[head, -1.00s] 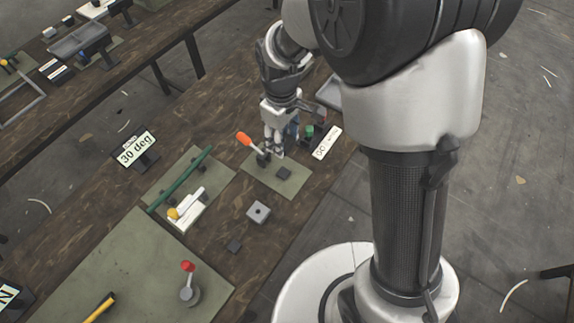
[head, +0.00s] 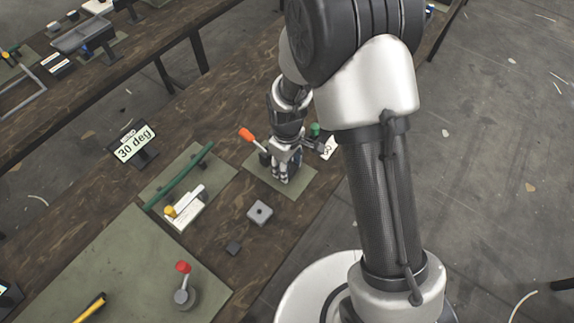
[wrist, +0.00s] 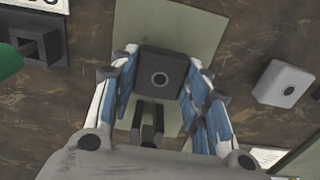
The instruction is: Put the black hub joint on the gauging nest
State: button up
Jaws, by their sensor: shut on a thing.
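The black hub joint (wrist: 161,77), a dark square block with a round hole in its top, sits between my fingers in the wrist view. My gripper (wrist: 160,90) is shut on it, a finger at each side. In the head view my gripper (head: 284,178) points down at the small green mat (head: 299,187) beside the orange-handled clamp (head: 252,138), and hides the joint. I cannot tell whether the joint still touches the mat. I cannot tell for sure which fixture is the gauging nest.
A light grey block with a hole (head: 260,212) and a small dark block (head: 233,248) lie on the bare wood. A red-knobbed lever (head: 184,285) stands nearer. The 30 deg sign (head: 134,145) stands behind.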

jog(key=shift+f, duration=0.1)
jog(key=o, duration=1)
jog(key=shift+o, duration=0.2)
jog(key=s+d+r+m+t+p, duration=0.1)
jog(key=d+r+p, duration=0.1)
jog(key=r, duration=0.9)
jog(key=s+d+r+m+p, duration=0.1)
jog(key=d+r, duration=0.1)
jog(key=r, duration=0.9)
jog(key=s+d+r+m+t, duration=0.1)
jog(key=s+d+r+m, duration=0.3)
jog(key=s, duration=0.5)
jog(key=s+d+r+m+t, duration=0.2)
jog(key=s+d+r+m, duration=0.2)
jog(key=s+r, duration=0.3)
jog(key=shift+s+d+r+t, duration=0.3)
jog(key=shift+s, duration=0.55)
